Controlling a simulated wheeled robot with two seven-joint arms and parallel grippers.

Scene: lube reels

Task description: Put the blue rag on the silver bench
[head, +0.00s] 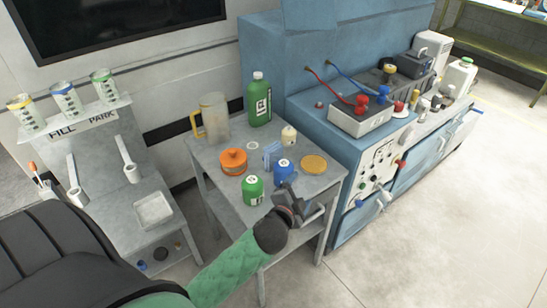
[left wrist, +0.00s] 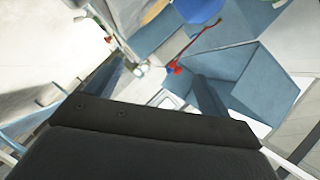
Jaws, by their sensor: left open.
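A small light-blue folded piece (head: 271,153), which looks like the blue rag, is on the grey metal table (head: 222,187), behind the blue mug (head: 284,173). My left gripper (head: 297,203) is over the table's front right edge, in front of the mug and apart from the rag. Its jaws are open, and no held thing shows in them. In the left wrist view the fingers (left wrist: 125,105) stand apart, and I cannot pick out the rag. I cannot tell for certain which surface is the silver bench; the grey table is one silver-looking surface. My right gripper is not in view.
On the table are a green mug (head: 252,189), an orange pot (head: 233,161), a green bottle (head: 259,100), a clear jug (head: 213,118) and a yellow disc (head: 314,164). A blue cabinet (head: 347,155) stands close on the right. A grey FILL PARK stand (head: 100,180) is left.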

